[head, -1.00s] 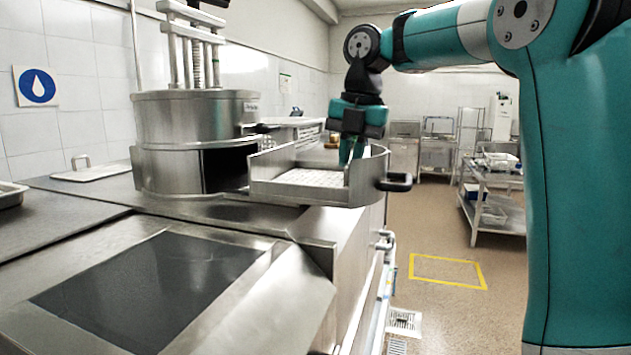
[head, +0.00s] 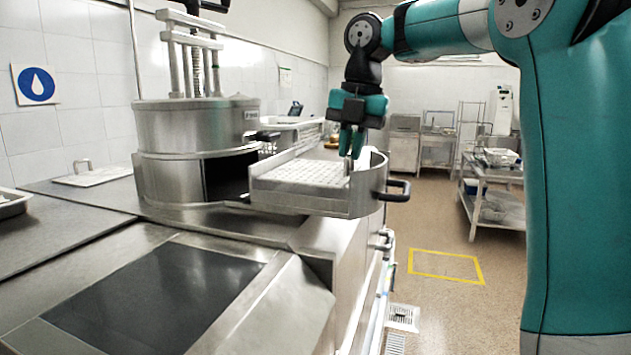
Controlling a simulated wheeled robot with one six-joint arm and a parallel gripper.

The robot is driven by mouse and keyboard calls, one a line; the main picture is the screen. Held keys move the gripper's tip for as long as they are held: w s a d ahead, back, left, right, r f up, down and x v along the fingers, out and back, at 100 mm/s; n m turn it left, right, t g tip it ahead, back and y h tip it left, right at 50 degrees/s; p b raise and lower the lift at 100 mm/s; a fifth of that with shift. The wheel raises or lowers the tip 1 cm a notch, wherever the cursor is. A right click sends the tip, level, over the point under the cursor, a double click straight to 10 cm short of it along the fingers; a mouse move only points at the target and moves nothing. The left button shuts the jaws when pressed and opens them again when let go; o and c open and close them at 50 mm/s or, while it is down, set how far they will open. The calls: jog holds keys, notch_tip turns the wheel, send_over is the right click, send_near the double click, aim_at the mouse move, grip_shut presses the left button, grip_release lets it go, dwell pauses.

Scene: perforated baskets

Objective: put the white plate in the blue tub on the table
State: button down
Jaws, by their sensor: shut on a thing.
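The white plate (head: 308,174) is a flat, pale, dimpled slab at the open steel drawer of the round press. My gripper (head: 352,157) points down at the plate's right end, inside the curved drawer front. Its fingers are shut on the plate's right edge; the contact itself is small and partly hidden. I cannot tell whether the plate is clear of the drawer floor.
The steel drawer (head: 368,195) has a dark handle (head: 398,190) on its right. The round press (head: 195,125) stands left. A steel table (head: 484,172) with containers stands far right. Open floor (head: 440,310) with a yellow outline lies between.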

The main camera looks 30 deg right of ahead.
jog(key=shift+r+p, duration=2.35)
jog(key=shift+r, duration=0.3)
